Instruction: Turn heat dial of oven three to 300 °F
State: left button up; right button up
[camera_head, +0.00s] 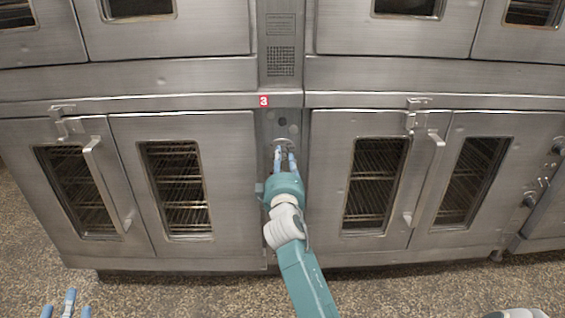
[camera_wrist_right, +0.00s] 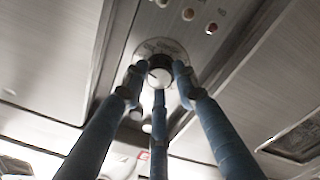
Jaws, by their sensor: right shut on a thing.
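The heat dial (camera_wrist_right: 158,78) is a round knob on a pale marked plate (camera_wrist_right: 160,48) in the right wrist view. My right gripper (camera_wrist_right: 160,80) has its blue fingers closed around the knob's edge. In the head view, my right gripper (camera_head: 285,158) is at the narrow control panel under the red label "3" (camera_head: 264,101), and its fingers mostly hide the dial. The plate's markings are too blurred to read, so I cannot tell the setting. My left gripper (camera_head: 67,308) shows its fingertips spread and empty at the bottom left, low over the floor.
Steel oven doors with windows (camera_head: 175,190) and (camera_head: 375,185) flank the panel. Bar handles (camera_head: 107,185) and (camera_head: 425,180) stick out from them. Small indicator lights (camera_wrist_right: 188,14) sit beside the dial. More knobs (camera_head: 530,200) are at the far right. Speckled floor (camera_head: 180,295) lies in front.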

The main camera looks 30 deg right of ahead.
jog(key=shift+a+f, duration=0.1)
jog(key=shift+a, duration=0.05)
dwell(0.3)
jog(key=o, duration=1.1)
jog(key=shift+o, duration=0.2)
jog(key=v, duration=0.7)
jog(key=shift+s, duration=0.2)
jog(key=shift+a, duration=0.1)
